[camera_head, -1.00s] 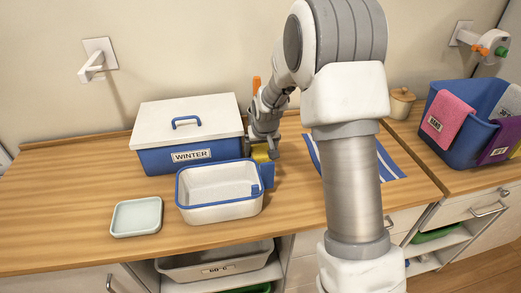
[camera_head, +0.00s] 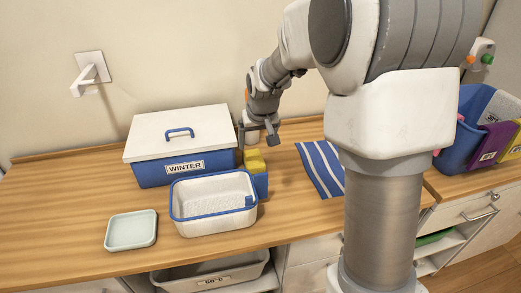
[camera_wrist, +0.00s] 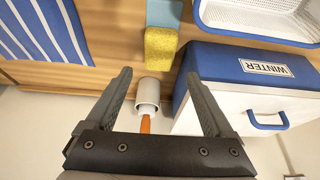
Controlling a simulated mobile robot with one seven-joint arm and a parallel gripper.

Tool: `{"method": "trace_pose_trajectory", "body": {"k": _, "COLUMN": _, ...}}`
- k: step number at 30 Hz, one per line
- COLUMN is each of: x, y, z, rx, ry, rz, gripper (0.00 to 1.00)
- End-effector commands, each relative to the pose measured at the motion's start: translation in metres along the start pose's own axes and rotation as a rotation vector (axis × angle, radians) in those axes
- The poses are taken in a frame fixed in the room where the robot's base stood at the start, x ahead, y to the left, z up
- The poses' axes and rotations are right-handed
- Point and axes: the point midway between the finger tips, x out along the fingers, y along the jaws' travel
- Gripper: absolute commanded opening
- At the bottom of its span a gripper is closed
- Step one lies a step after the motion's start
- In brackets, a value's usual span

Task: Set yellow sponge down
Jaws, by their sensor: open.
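My gripper (camera_head: 257,139) is open and empty, just above and behind the sponge. In the wrist view the sponge (camera_wrist: 160,50) lies beyond my open fingertips (camera_wrist: 158,76), clear of both fingers.
The WINTER box (camera_head: 183,150) is close left of my gripper, and the blue-rimmed basin (camera_head: 214,229) is in front. A white cylinder with an orange stem (camera_wrist: 148,95) stands behind the sponge. A striped cloth (camera_head: 320,168) lies right; a pale tray (camera_head: 131,230) lies left.

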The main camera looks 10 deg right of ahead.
Motion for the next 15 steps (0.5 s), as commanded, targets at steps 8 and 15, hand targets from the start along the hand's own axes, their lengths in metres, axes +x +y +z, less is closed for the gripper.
{"method": "trace_pose_trajectory", "body": {"k": 8, "x": -0.056, "y": 0.001, "z": 0.021, "rx": -0.001, "ry": 0.020, "rz": 0.004, "gripper": 0.87}}
{"method": "trace_pose_trajectory", "body": {"k": 15, "x": -0.125, "y": 0.002, "z": 0.068, "rx": -0.001, "ry": 0.043, "rz": 0.008, "gripper": 0.87}}
